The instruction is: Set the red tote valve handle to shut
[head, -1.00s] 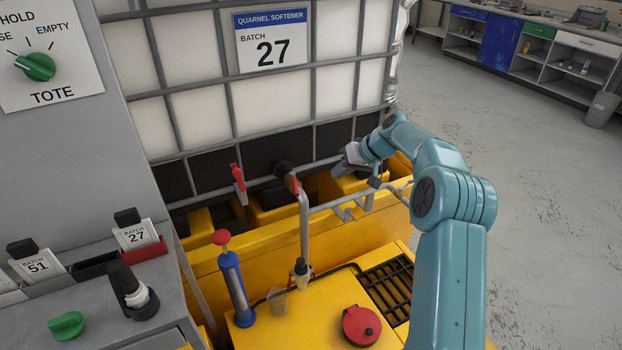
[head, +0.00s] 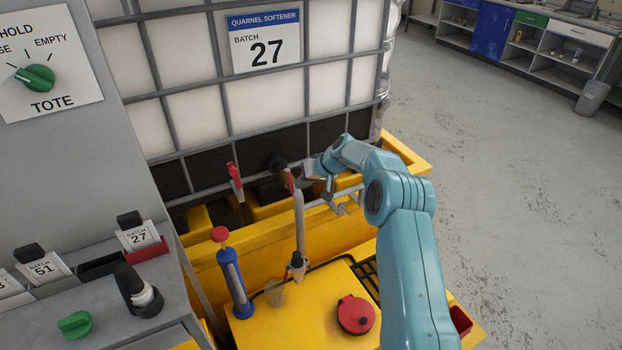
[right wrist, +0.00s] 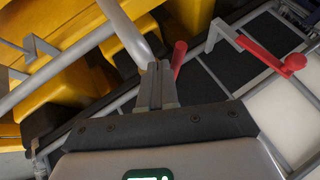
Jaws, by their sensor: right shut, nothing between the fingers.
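A short red handle (head: 291,181) is beside the black outlet fitting (head: 277,163) at the tote's base. It also shows in the right wrist view (right wrist: 179,58), just beyond my fingertips. My right gripper (head: 306,180) is immediately right of this handle, its fingers shut and empty. In the right wrist view the shut fingers (right wrist: 158,80) point at the grey pipe and the red handle; I cannot tell whether they touch either. A second red lever (head: 235,176) is on the cage further left, and in the right wrist view (right wrist: 262,50). My left gripper is out of view.
An upright grey pipe (head: 299,220) stands close to my right gripper. Yellow bund walls (head: 240,245) lie below. A blue pump (head: 235,283) and red cap (head: 356,314) are in front. Open floor (head: 500,180) is at right.

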